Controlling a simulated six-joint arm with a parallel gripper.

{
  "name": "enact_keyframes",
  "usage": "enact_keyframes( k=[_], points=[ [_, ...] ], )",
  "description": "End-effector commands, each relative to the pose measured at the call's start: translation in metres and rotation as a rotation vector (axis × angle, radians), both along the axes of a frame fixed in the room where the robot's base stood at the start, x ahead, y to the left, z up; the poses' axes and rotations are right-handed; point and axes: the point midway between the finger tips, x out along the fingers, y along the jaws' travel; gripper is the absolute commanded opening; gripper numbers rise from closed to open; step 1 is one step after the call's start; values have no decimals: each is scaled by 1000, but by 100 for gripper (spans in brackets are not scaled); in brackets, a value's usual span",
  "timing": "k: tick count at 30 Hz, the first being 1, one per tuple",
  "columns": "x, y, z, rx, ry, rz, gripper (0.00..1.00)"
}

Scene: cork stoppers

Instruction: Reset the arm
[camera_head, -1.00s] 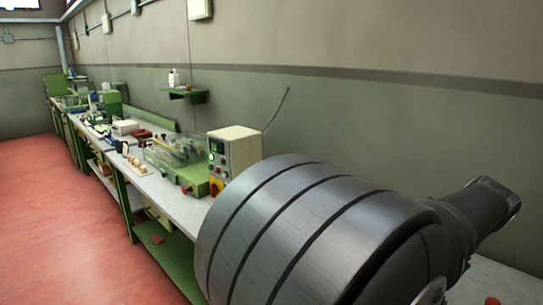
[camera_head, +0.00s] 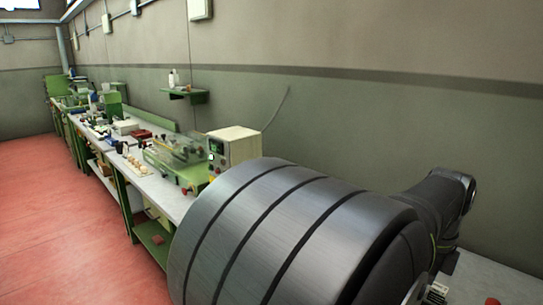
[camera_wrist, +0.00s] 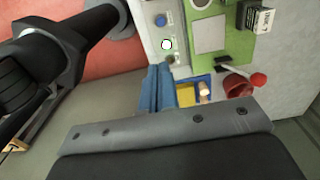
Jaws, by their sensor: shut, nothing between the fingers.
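In the wrist view my gripper (camera_wrist: 160,72) shows as two blue fingers side by side, shut and empty. A small blue-edged tray with a yellow inside (camera_wrist: 186,95) lies just right of the fingers, partly hidden by the grey gripper body. A pale cork-like piece (camera_wrist: 204,90) is at the tray's right side. In the head view my large metal arm link fills the lower middle and right. It hides part of the bench, and my gripper cannot be seen there.
A long workbench (camera_head: 178,205) runs along the wall, with a control box (camera_head: 236,142) near my arm. In the wrist view a green panel (camera_wrist: 229,50), a red cup (camera_wrist: 237,86), a red ball (camera_wrist: 258,80) and a dark labelled box (camera_wrist: 256,17) are close by.

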Motion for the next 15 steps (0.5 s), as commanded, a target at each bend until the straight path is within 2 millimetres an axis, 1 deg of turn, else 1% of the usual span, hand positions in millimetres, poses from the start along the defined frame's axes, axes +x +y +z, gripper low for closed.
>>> enact_keyframes(
  k=[1,6,12,15],
  points=[
    [2,-2,18,-10,-10,0,0],
    [2,-2,51,-9,-9,-1,0],
    [1,-1,81,-6,-8,-1,0],
    [1,-1,89,-6,-8,-1,0]
  ],
)
